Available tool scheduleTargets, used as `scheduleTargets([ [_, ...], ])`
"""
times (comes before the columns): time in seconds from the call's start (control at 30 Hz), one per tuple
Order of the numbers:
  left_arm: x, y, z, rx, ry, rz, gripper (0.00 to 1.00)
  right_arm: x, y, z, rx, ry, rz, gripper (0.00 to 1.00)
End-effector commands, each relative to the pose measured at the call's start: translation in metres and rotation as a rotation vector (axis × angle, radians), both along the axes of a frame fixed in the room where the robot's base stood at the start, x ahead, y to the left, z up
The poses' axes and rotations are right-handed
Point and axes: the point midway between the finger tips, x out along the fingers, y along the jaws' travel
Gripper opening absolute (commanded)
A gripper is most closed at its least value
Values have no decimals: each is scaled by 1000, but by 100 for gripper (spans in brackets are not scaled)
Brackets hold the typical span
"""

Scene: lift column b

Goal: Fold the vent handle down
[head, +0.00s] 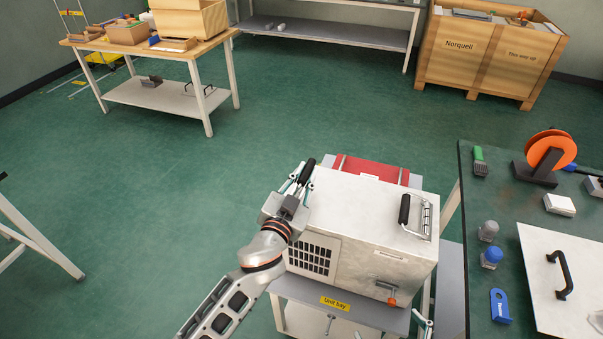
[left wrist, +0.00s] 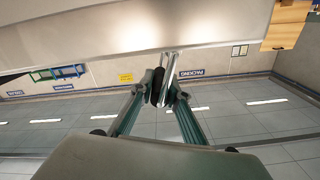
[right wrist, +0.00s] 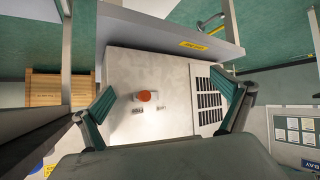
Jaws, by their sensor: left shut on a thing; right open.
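The pale box unit (head: 355,215) sits on a grey cart, with a dark vent grille (head: 310,257) on its front left. The vent handle (head: 307,171), a black grip on a chrome bracket, stands up at the unit's top left edge above the grille. My left gripper (head: 297,187) is shut on it. In the left wrist view, the fingers close around the black grip (left wrist: 158,87). My right gripper (right wrist: 166,93) is open and empty, facing the unit's front panel with its orange knob (right wrist: 145,96). In the head view, it barely shows at the bottom.
A second handle (head: 405,208) stands on the unit's top right. A red case (head: 372,170) lies behind the unit. The dark green table (head: 478,215) at right holds a reel, small parts and a handled panel. Open floor lies to the left.

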Motion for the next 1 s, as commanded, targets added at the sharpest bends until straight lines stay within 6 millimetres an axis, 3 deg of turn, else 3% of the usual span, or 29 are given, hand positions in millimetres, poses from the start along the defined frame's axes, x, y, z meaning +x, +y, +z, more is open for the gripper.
scheduleTargets([
  [0.5, -5, -14, -9, 291, -95, 1, 0, 0, 0, -2, 2, -4, 0, 100],
  [1.0, -5, -16, -10, 336, -110, 1, 0, 0, 1, -4, 2, -1, 0, 100],
])
